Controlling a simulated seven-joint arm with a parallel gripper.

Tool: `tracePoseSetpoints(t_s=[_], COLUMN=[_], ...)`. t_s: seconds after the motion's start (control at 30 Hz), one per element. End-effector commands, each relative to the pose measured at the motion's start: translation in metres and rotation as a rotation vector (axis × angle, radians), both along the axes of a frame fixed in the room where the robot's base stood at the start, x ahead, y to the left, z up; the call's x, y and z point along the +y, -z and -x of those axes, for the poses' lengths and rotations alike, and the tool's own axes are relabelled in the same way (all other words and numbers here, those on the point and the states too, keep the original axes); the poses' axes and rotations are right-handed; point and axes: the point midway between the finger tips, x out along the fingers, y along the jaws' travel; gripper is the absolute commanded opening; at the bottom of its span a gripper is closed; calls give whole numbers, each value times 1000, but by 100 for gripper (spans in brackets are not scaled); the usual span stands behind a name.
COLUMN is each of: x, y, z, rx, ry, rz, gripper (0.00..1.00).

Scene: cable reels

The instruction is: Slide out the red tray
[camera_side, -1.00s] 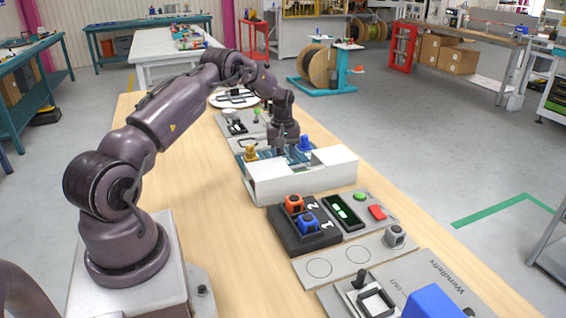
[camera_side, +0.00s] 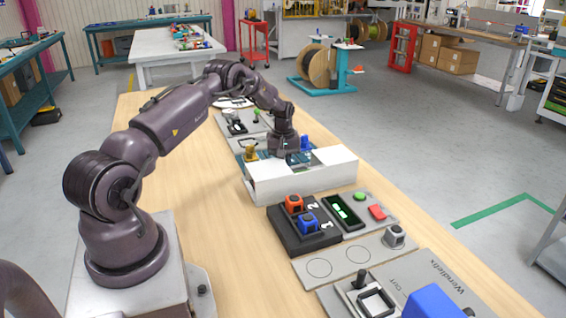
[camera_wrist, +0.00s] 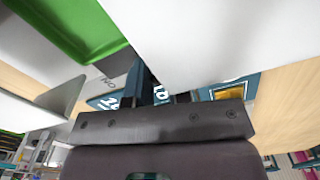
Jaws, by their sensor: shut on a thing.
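I make out no red tray in either view. A white box-like unit (camera_side: 305,183) stands across the middle of the bench, with a teal board (camera_side: 242,160) behind it. My gripper (camera_side: 291,157) is low over the teal board, right behind the white unit. In the wrist view, my gripper's dark fingers (camera_wrist: 160,92) are close together beside a white panel (camera_wrist: 215,40). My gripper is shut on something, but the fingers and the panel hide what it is. A green surface (camera_wrist: 70,25) shows at upper left in the wrist view.
A yellow piece (camera_side: 250,154) and a blue piece (camera_side: 305,142) flank my gripper. In front of the white unit are a black block (camera_side: 290,240) with orange and blue knobs, and a panel with a red button (camera_side: 377,212). The bench's left strip (camera_side: 215,200) is clear.

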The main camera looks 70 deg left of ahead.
Motion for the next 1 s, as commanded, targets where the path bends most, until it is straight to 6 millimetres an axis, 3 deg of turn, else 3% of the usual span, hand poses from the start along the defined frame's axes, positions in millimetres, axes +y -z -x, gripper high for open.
tracePoseSetpoints(t_s=[0.37,0.73,0.77,0.83,1.0], x=[1,0,0,0,0], y=[0,-1,-1,-1,-1], z=[-30,-33,-33,-33,-33], rx=[-2,-1,-1,-1,-1], ry=[1,1,1,1,1], rz=[-3,-2,-2,-2,-1], gripper=[0,0,25,41,44])
